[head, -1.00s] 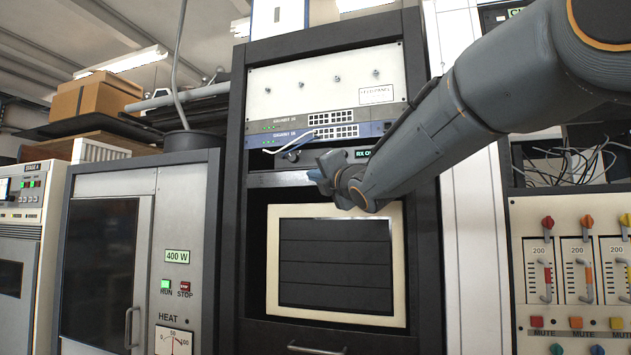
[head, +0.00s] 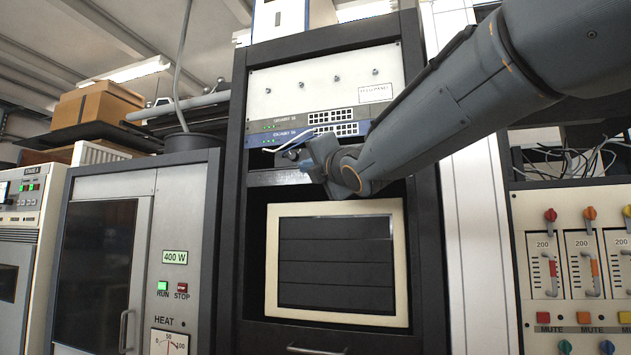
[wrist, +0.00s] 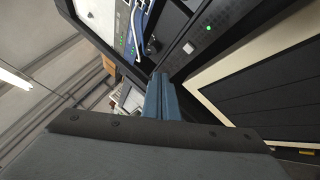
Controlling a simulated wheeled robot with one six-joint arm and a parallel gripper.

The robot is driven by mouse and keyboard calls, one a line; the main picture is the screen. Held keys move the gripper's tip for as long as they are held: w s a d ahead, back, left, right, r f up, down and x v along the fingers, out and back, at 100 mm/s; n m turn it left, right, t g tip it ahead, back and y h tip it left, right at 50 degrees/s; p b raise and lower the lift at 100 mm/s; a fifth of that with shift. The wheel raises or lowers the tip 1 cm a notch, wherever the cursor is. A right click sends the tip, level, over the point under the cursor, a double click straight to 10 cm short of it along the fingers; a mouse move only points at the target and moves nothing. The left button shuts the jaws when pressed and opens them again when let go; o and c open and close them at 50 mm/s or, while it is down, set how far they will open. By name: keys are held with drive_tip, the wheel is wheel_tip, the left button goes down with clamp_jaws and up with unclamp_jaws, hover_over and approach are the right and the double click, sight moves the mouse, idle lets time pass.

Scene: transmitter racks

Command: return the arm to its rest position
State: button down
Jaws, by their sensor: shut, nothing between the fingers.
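My arm reaches in from the upper right in the head view, in front of the middle rack. My gripper (head: 312,160) is at the arm's end, small and partly turned away, in front of the strip between the blue switch and the cream-framed panel. In the wrist view my gripper (wrist: 158,85) shows as blue fingers lying together, with nothing held between them. They point toward the rack front, and I cannot tell the exact gap to it.
The middle rack holds a blue switch (head: 358,134) with white cables and a cream-framed dark panel (head: 335,316). A grey cabinet (head: 188,215) with RUN and STOP buttons stands left. A fader panel (head: 577,263) is right. Open air lies before the cabinet.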

idle(0.4)
drive_tip(key=d+f+m+g+h, duration=0.2)
drive_tip(key=d+f+m, duration=0.25)
drive_tip(key=f, duration=0.85)
drive_tip(key=s+d+f+m+g+h, duration=0.1)
drive_tip(key=d+f+m+g+h, duration=0.4)
drive_tip(key=f, duration=0.8)
drive_tip(key=d+f+m, duration=0.3)
drive_tip(key=f+m, duration=0.3)
drive_tip(key=f, duration=0.6)
drive_tip(key=s+d+f+m+g+h, duration=0.1)
drive_tip(key=s+d+f+m+g, duration=0.25)
drive_tip(key=s+f, duration=0.45)
drive_tip(key=s+d+f+m+g, duration=0.2)
drive_tip(key=s+f+m+g, duration=0.3)
drive_tip(key=f, duration=0.6)
drive_tip(key=s+d+f+m+g, duration=0.1)
drive_tip(key=s+f+m, duration=0.1)
drive_tip(key=s+f, duration=0.2)
drive_tip(key=s+f+m+g, duration=0.1)
drive_tip(key=s+f+m, duration=0.2)
drive_tip(key=s, duration=0.8)
wheel_tip(320, 180, down, 2)
drive_tip(key=shift+s+d, duration=0.2)
drive_tip(key=shift+d, duration=0.15)
